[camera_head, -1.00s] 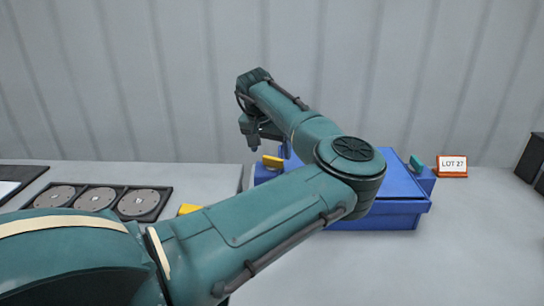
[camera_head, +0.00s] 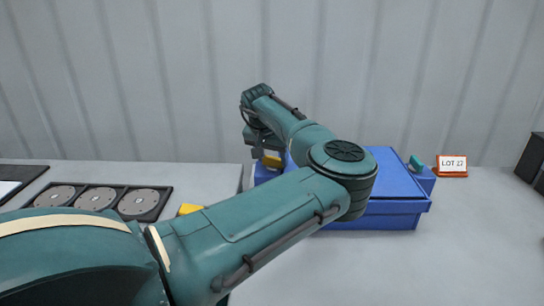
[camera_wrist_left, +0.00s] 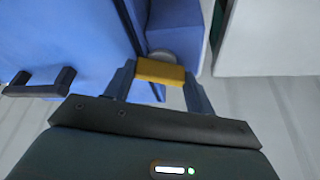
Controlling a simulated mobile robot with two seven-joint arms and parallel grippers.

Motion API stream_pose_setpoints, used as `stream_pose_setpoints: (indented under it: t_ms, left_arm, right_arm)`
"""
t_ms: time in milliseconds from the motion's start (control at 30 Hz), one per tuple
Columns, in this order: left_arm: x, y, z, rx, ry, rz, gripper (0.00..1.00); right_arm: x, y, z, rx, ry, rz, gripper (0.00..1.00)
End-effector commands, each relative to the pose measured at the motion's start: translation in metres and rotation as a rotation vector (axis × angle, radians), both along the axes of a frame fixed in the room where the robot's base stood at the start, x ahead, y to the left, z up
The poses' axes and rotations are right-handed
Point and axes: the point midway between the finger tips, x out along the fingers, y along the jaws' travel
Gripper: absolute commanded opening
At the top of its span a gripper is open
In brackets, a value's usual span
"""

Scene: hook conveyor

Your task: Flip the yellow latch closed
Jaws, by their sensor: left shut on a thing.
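The yellow latch (camera_head: 272,161) is at the left side of the blue box (camera_head: 400,205), partly hidden by my gripper. In the left wrist view the latch (camera_wrist_left: 160,70) lies between my two fingers, above a round grey part on the blue side block. My left gripper (camera_head: 264,153) has come down onto the latch and is shut on it; it also shows in the left wrist view (camera_wrist_left: 160,83). My left forearm covers part of the box. My right gripper is not in view.
A teal latch (camera_head: 417,163) is on the box's right side. A "LOT 27" sign (camera_head: 452,166) stands right of it. A black tray (camera_head: 140,203) with grey discs and a yellow object (camera_head: 188,209) are to the left.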

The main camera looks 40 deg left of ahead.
Motion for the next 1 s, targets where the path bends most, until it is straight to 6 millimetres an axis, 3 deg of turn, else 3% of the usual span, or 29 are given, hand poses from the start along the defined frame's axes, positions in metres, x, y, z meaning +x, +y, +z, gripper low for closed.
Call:
stream_pose_setpoints:
  t_ms: [200, 500, 800, 1000]
  left_arm:
    - [0.000, 0.000, 0.000, 0.001, 0.000, 0.000, 0.32]
    - [0.000, -0.001, 0.007, 0.004, 0.009, 0.159, 0.32]
    - [0.001, -0.002, 0.003, 0.003, 0.003, 0.379, 0.32]
    - [0.001, -0.002, 0.000, 0.003, -0.001, 0.405, 0.32]
  right_arm:
    - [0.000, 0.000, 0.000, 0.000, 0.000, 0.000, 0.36]
    - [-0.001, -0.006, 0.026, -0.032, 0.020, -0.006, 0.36]
    - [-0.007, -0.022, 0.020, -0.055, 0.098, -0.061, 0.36]
    - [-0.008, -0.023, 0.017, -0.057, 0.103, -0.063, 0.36]
